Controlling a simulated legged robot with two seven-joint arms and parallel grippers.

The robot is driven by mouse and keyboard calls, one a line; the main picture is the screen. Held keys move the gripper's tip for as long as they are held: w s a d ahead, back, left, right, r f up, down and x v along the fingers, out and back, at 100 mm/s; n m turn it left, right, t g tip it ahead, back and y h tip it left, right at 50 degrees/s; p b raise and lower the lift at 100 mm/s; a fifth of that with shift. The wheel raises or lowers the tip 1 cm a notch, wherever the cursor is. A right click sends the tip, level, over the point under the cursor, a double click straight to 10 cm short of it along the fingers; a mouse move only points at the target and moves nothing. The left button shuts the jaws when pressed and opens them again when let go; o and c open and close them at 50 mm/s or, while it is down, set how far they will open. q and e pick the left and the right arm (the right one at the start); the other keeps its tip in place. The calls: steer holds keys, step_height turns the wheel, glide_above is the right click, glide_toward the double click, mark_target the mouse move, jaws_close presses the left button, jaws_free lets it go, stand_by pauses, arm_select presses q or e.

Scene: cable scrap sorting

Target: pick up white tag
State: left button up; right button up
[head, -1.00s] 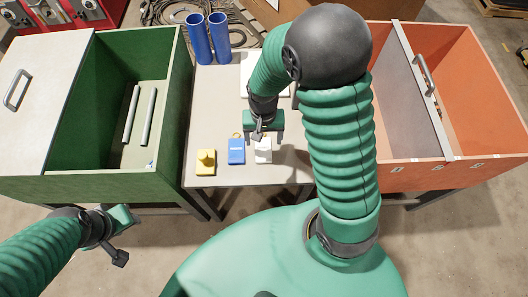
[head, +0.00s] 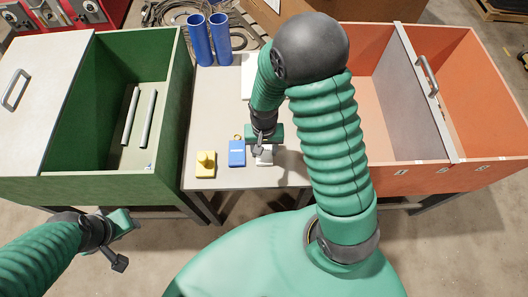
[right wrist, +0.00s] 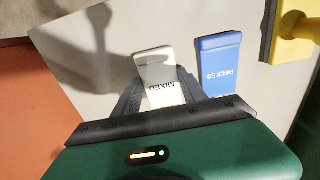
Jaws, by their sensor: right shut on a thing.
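The white tag (head: 265,158) lies at the front of the table, to the right of the blue tag, with my right gripper (head: 262,150) over it. In the right wrist view the white tag (right wrist: 158,75) reads "MIXED" and sits between the two fingers of my right gripper (right wrist: 160,88), which is shut on it. Its lower end is hidden by the gripper body. My left gripper (head: 120,240) is low at the left, away from the table, and its jaw state is unclear.
A blue tag (head: 237,153), marked "PACKED" in the right wrist view (right wrist: 220,62), lies beside the white one. A yellow block with a handle (head: 205,164) is further left. Two blue cylinders (head: 209,38) stand behind. A green bin (head: 70,130) and orange bin (head: 440,180) flank the table (head: 225,110).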

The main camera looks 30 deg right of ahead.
steer(key=c, duration=0.4)
steer(key=shift+c, duration=0.2)
steer(key=shift+r, duration=0.1)
